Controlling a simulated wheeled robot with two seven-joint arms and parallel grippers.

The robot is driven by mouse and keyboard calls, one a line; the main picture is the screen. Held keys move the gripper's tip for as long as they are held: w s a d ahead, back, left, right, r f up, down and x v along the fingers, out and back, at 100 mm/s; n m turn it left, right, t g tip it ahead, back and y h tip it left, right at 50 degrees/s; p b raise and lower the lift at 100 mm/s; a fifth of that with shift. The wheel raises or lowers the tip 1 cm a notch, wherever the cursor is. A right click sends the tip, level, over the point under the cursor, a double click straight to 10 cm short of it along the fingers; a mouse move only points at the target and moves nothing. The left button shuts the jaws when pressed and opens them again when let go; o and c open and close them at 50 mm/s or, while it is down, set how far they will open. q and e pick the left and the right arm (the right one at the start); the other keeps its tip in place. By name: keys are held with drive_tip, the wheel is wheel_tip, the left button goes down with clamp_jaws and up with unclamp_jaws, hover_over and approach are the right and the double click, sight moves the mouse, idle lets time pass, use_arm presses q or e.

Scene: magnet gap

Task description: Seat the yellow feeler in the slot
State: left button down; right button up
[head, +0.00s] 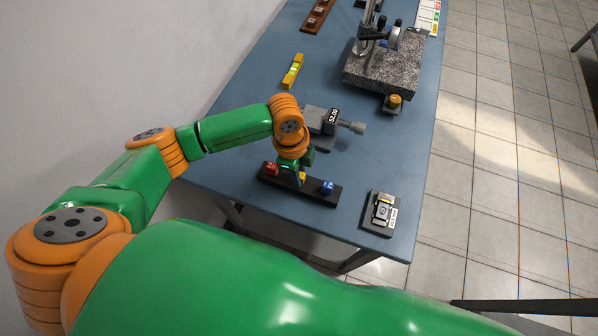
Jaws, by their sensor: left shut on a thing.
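The yellow feeler (302,177) shows as a small yellow patch at the middle of a dark rack (323,194), between a red feeler (272,169) and a blue feeler (327,187). My left gripper (297,177) reaches down over the rack and is shut on the yellow feeler, which is mostly hidden by the gripper. I cannot tell whether the feeler is clear of the rack. A grey block device with a pale metal top (382,211) stands to the right of the rack; its slot is too small to make out. My right gripper is not in view.
The blue table (232,93) has a grey gauge with a display (331,121) behind my gripper. Further back are a yellow level (293,71), a granite stand (378,72) and a small orange-topped piece (393,103). Bare table lies between rack and grey device.

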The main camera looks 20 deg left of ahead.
use_arm(q)
drive_tip(key=shift+f, duration=0.15)
drive_tip(key=c, duration=0.7)
unclamp_jaws()
drive_tip(key=c, duration=0.5)
wheel_tip(320, 180, up, 5)
drive_tip(key=p, duration=0.5)
drive_tip(key=shift+f, duration=0.25)
